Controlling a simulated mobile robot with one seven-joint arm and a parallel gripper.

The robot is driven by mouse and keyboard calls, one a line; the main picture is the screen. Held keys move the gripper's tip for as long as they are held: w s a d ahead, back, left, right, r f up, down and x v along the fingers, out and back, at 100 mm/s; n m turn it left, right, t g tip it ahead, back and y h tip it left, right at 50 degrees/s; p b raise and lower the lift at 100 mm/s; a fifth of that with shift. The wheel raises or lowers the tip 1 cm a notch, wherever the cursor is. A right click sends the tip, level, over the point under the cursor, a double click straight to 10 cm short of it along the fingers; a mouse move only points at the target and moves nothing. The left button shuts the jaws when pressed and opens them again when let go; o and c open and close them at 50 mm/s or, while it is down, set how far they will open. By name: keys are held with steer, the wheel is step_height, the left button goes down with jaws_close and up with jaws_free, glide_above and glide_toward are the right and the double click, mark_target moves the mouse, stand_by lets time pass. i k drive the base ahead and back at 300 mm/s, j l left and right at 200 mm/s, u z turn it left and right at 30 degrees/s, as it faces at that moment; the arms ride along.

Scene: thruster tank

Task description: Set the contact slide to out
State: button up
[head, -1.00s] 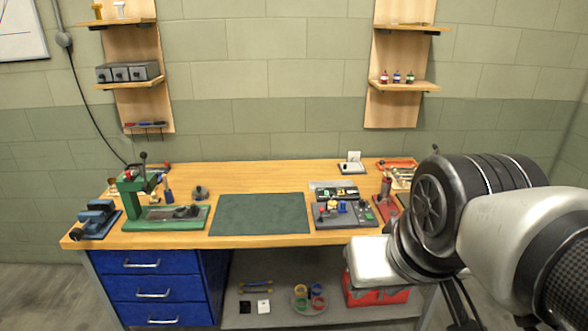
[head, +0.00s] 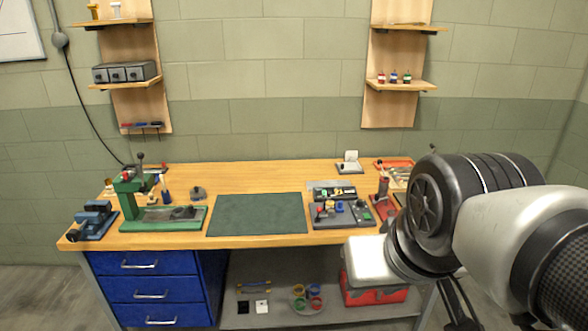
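A grey panel (head: 318,222) with small coloured knobs and buttons stands at the right of the bench top, right of the dark green mat. A part I could name for sure as the contact slide is too small to make out from here, so its setting cannot be told. No gripper fingers show, and nothing on the bench is seen to be touched.
The wooden bench (head: 270,176) carries a green press (head: 130,200) and a blue vice (head: 93,218) at left. The green mat (head: 257,214) is bare. A black tray (head: 333,194) lies behind the panel. A red toolbox (head: 375,290) stands on the lower shelf.

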mark_target(339, 208)
steer(key=i+l, duration=0.15)
steer(key=i, duration=0.3)
steer(key=i+l, duration=0.15)
steer(key=i, duration=0.3)
steer(key=i+l, duration=0.15)
steer(key=i, duration=0.25)
steer(key=i+l, duration=0.15)
steer(key=i, duration=0.3)
